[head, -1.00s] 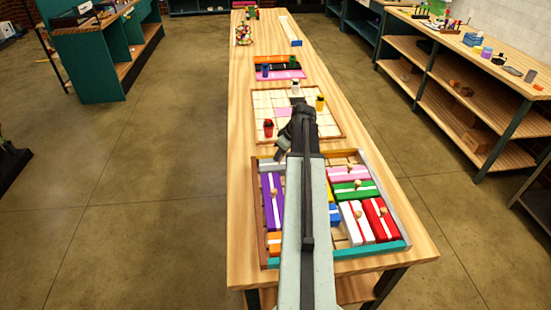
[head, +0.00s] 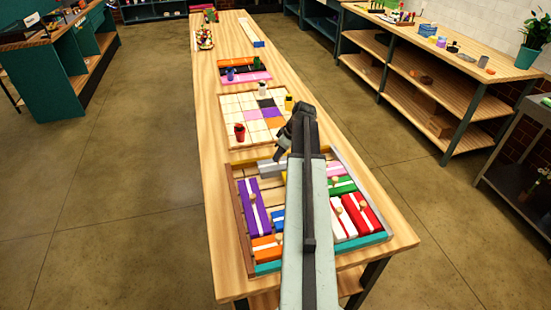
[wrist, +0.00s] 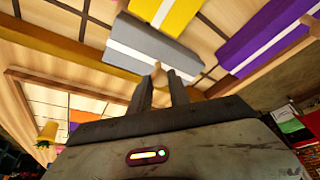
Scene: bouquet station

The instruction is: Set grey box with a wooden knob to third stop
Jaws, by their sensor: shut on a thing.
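The grey box (wrist: 150,45) has a white stripe and a small wooden knob (wrist: 158,68). In the wrist view my gripper (wrist: 159,82) has its two fingers around that knob and is shut on it. In the head view the grey box (head: 266,168) lies at the far left part of the framed tray (head: 235,200), beyond the purple box. My gripper (head: 281,153) is just right of it there, and the arm hides part of the tray's middle. I cannot make out any stop marks.
The purple box (head: 254,210) and blue box (head: 278,220) lie nearer in the tray. A yellow box (wrist: 168,12) is beside the grey one. Green, white and red boxes (head: 364,212) sit right of my arm. A grid board (head: 240,104) with cups stands beyond.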

